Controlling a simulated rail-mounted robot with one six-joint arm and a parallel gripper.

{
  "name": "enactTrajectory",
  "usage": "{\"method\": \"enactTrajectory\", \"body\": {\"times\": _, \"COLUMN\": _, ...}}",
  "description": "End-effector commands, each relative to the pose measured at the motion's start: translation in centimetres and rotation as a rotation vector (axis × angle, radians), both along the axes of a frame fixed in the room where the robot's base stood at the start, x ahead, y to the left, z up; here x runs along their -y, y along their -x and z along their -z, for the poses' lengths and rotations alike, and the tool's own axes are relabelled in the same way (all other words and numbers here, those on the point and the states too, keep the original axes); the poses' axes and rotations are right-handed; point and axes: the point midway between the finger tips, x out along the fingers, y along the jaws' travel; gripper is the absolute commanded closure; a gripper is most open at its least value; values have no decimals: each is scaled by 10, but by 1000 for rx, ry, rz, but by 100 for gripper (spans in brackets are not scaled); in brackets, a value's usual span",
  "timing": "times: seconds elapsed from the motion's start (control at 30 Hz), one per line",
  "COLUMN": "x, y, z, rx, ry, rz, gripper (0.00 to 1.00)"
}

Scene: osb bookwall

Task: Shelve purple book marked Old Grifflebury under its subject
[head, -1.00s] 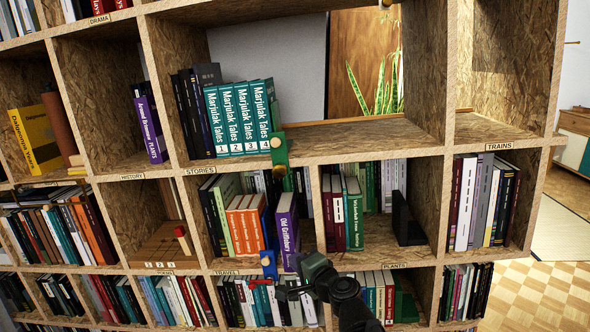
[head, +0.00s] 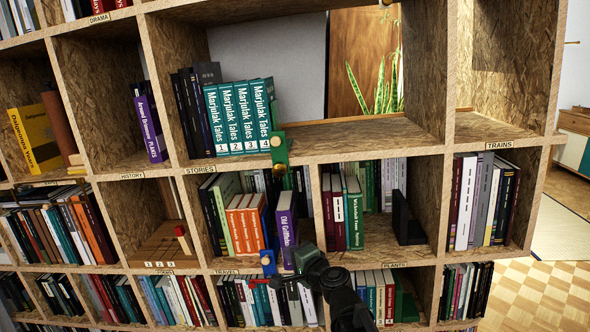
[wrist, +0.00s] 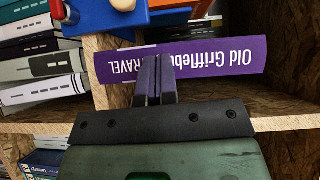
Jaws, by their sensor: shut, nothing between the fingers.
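The purple book Old Grifflebury (head: 286,220) stands upright in the compartment above the TRAVEL label (head: 225,271), right of the orange books (head: 244,222). In the wrist view the purple book (wrist: 215,60) shows its title upside down, with TRAVEL on the spine. My gripper (wrist: 154,60) is shut and empty, its fingertips at the lower part of the spine; I cannot tell whether they touch it. In the head view my gripper (head: 299,258) hides the book's lower end.
A blue piece (head: 268,263) sits at the shelf edge just left of the book, and a green piece (head: 279,150) at the edge above. A wooden divider (head: 317,205) stands to the right. Several white-spined books (head: 300,300) fill the shelf below.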

Motion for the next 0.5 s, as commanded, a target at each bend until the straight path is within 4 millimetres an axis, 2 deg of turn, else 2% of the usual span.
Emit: {"method": "enactTrajectory", "body": {"times": 0.5, "x": 1, "y": -11, "z": 0, "rx": 0, "ry": 0, "rz": 1, "gripper": 100}}
